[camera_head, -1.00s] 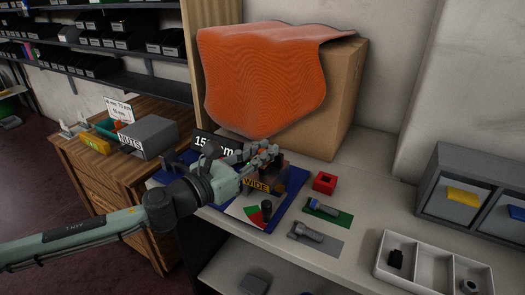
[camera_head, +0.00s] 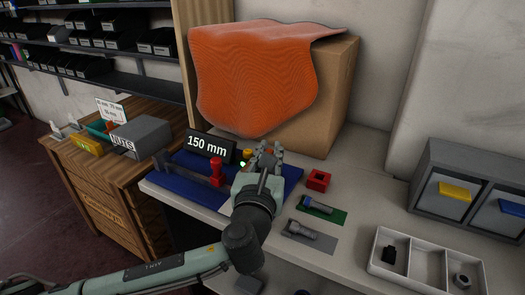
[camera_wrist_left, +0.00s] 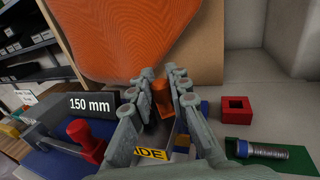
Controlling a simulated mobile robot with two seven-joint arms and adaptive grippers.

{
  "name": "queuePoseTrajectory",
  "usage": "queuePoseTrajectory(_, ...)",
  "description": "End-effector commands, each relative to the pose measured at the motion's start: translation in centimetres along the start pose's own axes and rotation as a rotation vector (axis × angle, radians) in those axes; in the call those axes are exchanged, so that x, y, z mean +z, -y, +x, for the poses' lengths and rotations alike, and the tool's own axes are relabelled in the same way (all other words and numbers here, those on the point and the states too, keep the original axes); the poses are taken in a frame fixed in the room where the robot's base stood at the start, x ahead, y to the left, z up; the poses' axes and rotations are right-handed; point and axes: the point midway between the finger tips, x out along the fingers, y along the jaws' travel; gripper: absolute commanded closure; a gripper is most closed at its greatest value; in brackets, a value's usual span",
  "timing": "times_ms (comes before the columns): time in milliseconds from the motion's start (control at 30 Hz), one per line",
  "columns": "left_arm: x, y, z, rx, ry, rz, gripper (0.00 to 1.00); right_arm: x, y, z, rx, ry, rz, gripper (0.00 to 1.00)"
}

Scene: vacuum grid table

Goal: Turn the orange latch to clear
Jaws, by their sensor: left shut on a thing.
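The orange latch (camera_wrist_left: 161,98) shows as an upright orange piece between the fingers of my left gripper (camera_wrist_left: 160,92) in the left wrist view. The fingers are shut on it. In the head view my left gripper (camera_head: 267,152) is over the right part of a blue board (camera_head: 182,182), and the hand hides the latch there. My right gripper is not in view.
A red-knobbed handle (camera_head: 216,170) and a "150 mm" sign (camera_head: 207,146) stand left of the hand. A red square block (camera_head: 318,180), two bolts and a white tray (camera_head: 408,273) lie to the right. An orange-draped box (camera_head: 327,100) stands close behind.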

Motion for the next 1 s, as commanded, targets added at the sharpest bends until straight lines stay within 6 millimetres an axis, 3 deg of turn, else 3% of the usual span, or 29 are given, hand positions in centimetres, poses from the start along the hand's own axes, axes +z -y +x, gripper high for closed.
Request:
queuePoseTrajectory(500,-0.1,2.7,1.2,0.488,-0.004,-0.002,1.00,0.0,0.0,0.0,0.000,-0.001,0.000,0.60)
queuePoseTrajectory(1000,0.1,3.7,2.9,0.880,0.002,0.001,1.00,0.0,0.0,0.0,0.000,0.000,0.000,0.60)
